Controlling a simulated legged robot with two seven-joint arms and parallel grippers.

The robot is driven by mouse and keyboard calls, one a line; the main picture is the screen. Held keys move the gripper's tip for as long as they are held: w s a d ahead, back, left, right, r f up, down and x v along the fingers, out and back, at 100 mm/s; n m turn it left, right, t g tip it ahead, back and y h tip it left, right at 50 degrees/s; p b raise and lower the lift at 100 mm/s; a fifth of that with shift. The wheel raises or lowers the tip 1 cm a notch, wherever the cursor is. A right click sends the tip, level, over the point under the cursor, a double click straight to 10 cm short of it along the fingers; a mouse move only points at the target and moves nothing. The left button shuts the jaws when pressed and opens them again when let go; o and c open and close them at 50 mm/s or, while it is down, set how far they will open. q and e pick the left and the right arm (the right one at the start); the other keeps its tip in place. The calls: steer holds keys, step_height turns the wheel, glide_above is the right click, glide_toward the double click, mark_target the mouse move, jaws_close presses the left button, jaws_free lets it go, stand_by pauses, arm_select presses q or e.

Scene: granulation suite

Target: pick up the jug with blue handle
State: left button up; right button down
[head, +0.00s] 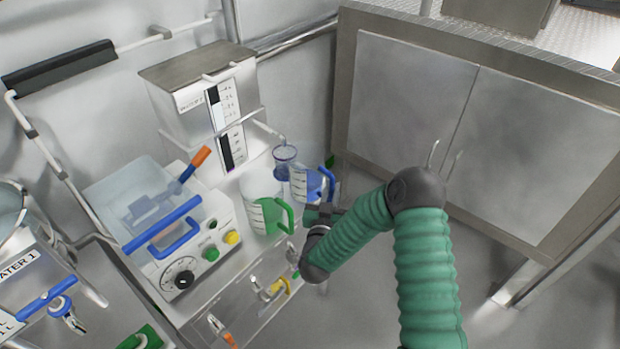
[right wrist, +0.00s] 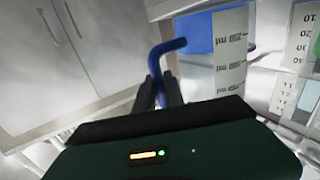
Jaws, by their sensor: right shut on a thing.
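The jug with the blue handle (head: 306,183) stands near the right end of the bench, with blue at its base in the head view. In the right wrist view, its clear marked wall (right wrist: 230,55) and blue handle (right wrist: 158,62) are close up. My right gripper (right wrist: 161,88) is shut on the lower part of that handle. In the head view, my green right arm reaches in from the lower right and its hand (head: 318,213) partly hides the fingers. Whether the jug's base touches the bench is unclear. My left gripper is not in view.
A jug with a green handle (head: 265,214) stands just left of the blue-handled one. A blue-rimmed cup (head: 285,161) is behind, under the spout of a steel tank (head: 190,110). A control box (head: 195,255) and taps are nearer. A steel cabinet (head: 400,105) stands right.

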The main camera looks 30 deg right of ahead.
mark_target(332, 174)
steer(key=shift+r, duration=0.2)
step_height(332, 174, up, 10)
steer(key=shift+p, duration=1)
steer(key=shift+f, duration=0.1)
